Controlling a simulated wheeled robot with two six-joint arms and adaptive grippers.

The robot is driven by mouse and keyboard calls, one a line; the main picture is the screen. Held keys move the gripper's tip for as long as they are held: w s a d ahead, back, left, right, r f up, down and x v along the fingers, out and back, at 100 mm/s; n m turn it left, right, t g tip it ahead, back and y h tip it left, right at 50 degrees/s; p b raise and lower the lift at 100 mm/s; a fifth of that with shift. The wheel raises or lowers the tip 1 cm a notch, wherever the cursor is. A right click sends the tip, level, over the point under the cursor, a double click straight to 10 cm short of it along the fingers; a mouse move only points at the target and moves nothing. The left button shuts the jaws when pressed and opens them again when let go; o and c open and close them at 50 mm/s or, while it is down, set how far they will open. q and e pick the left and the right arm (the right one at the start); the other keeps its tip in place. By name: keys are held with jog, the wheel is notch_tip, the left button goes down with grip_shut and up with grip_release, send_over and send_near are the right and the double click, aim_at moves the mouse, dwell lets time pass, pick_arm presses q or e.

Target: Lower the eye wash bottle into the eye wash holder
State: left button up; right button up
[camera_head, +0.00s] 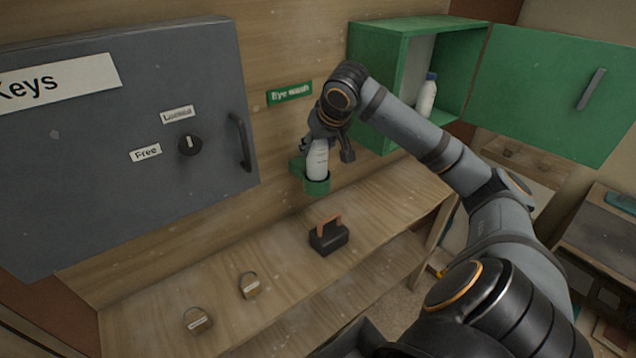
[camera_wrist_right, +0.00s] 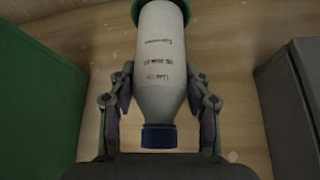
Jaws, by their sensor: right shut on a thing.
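The white eye wash bottle (camera_head: 317,160) stands roughly upright at the wall, its lower end at the green eye wash holder (camera_head: 317,186). My right gripper (camera_head: 326,148) is shut on the bottle from above. In the right wrist view, the bottle (camera_wrist_right: 160,60) has printed text and a blue cap, with gripper fingers (camera_wrist_right: 160,90) on both sides. Its bottom end meets the green ring of the holder (camera_wrist_right: 178,5), and seems to be inside it; how deep it sits is hidden. My left gripper is not in view.
A grey key cabinet (camera_head: 90,190) is left of the holder. An open green cabinet (camera_head: 375,90) with another white bottle (camera_head: 427,98) is at right. On the wooden bench (camera_head: 180,285) below are a black-and-orange lockout block (camera_head: 328,238) and two padlocks (camera_head: 249,287) (camera_head: 198,321).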

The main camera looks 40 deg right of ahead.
aim_at(317, 159)
jog(key=shift+f+b, duration=1.75)
jog(key=shift+f, duration=0.25)
dwell(0.6)
jog(key=o, duration=1.5)
